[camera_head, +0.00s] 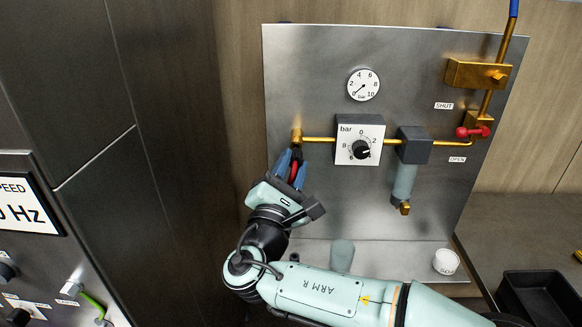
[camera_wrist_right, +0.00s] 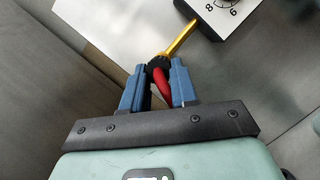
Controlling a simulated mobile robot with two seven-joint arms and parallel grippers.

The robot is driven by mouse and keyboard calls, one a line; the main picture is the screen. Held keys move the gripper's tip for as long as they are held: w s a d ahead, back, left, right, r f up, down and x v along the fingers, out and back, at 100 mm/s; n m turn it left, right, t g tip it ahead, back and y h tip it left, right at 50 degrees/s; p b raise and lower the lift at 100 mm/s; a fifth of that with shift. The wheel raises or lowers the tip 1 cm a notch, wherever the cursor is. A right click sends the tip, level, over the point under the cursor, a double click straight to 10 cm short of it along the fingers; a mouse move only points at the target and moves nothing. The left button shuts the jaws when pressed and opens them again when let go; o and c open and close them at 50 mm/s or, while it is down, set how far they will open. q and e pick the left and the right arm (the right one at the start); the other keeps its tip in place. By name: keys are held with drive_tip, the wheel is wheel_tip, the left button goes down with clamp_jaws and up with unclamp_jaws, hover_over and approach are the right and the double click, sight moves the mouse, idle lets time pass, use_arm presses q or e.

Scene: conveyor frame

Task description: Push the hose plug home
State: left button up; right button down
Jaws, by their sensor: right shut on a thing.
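My right gripper (camera_head: 291,158) is at the left end of the brass pipe on the metal panel. Its blue fingers, also in the right wrist view (camera_wrist_right: 158,82), are shut on the hose plug (camera_wrist_right: 162,83), whose red part shows between them. The red also shows in the head view (camera_head: 294,172). A brass fitting (camera_head: 297,135) on the pipe's left end is just above the fingertips. In the right wrist view the brass pipe (camera_wrist_right: 183,40) runs up right from a dark part at the fingertips. The fingers hide the contact, so I cannot tell how deep the plug sits. My left gripper is out of view.
A regulator knob (camera_head: 361,150) sits right of my gripper, below a round gauge (camera_head: 363,85). Farther right are a filter bowl (camera_head: 404,181) and a red-handled valve (camera_head: 472,132). A dark cabinet (camera_head: 165,150) is left.

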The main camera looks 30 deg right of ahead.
drive_tip(key=shift+w+d, duration=0.1)
drive_tip(key=shift+w, duration=0.05)
idle(0.3)
drive_tip(key=shift+w+d+p, duration=0.15)
drive_tip(key=shift+w+d, duration=0.2)
drive_tip(key=shift+w, duration=0.2)
drive_tip(key=shift+w+d+p, duration=0.15)
drive_tip(key=shift+w+d, duration=0.15)
drive_tip(key=shift+w, duration=0.2)
drive_tip(key=c, duration=0.8)
unclamp_jaws()
